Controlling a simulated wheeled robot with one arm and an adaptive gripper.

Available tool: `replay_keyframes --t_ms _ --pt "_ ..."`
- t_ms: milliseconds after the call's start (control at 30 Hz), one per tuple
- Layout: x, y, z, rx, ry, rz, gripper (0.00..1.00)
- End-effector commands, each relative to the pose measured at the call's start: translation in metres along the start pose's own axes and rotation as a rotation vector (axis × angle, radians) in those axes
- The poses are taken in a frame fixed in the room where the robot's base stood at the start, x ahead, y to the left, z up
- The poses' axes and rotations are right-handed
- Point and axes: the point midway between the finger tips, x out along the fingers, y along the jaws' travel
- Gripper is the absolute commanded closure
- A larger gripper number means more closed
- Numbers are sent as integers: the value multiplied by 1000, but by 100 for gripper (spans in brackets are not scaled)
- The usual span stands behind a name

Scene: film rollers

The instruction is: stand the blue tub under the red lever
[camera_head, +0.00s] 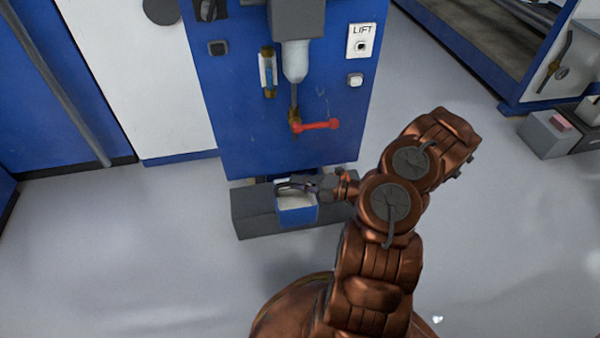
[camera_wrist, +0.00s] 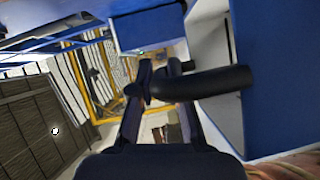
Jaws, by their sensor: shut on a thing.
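The red lever (camera_head: 318,126) sticks out to the right from a brass valve (camera_head: 295,120) on the front of a blue cabinet. The blue tub (camera_head: 297,212), open and pale inside, is upright below the valve, over a grey plinth (camera_head: 258,218). I cannot tell whether it rests on the plinth or hangs just above it. My gripper (camera_head: 322,186) reaches in from the right and is shut on the tub's dark handle. In the wrist view the handle (camera_wrist: 205,83) lies across my fingers, with a blue wall, likely the tub's, at right.
The blue cabinet (camera_head: 240,130) stands right behind the tub, with a LIFT sign (camera_head: 361,40) and a white funnel-like vessel (camera_head: 295,62) above the valve. Grey boxes (camera_head: 552,134) sit at far right. Floor at left and front is clear.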

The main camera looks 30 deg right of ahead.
Motion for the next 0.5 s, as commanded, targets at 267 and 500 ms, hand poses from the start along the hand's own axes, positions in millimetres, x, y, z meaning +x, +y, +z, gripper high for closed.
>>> replay_keyframes --t_ms 267,500 --pt "15 2 60 -6 1 -2 100" --pt "23 7 98 -2 -2 -1 100"
